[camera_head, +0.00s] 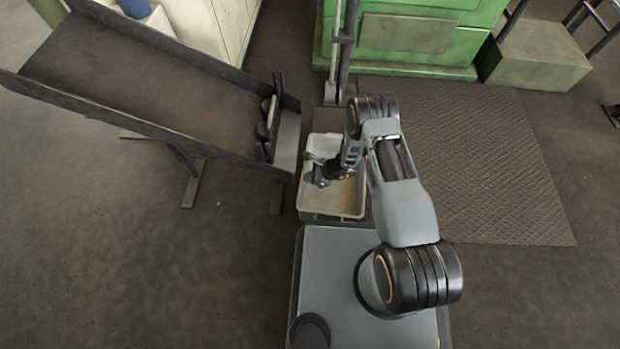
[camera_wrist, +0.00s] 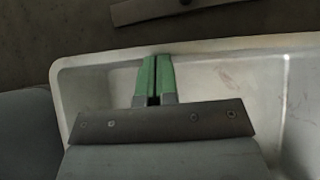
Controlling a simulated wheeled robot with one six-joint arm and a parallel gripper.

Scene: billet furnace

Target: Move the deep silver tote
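A deep, pale grey-white tote (camera_head: 332,214) stands on the floor between the chute's lower end and my base. Its inside shows a tan bottom in the head view. My gripper (camera_head: 318,178) is over the tote's left part, with the arm hiding some of the tote. In the wrist view, the tote's rim (camera_wrist: 238,43) runs across the top and down the left side. The two green fingers of my gripper (camera_wrist: 157,62) are together, with only a thin dark line between them. Their tips overlap the tote's far wall in that view; contact is unclear. Nothing shows between them.
A dark sloping chute (camera_head: 150,90) on legs ends just left of the tote. A thin upright post (camera_head: 345,60) stands behind it. A textured mat (camera_head: 480,160) lies to the right. Green machinery (camera_head: 410,35) is at the back. The front-left floor is clear.

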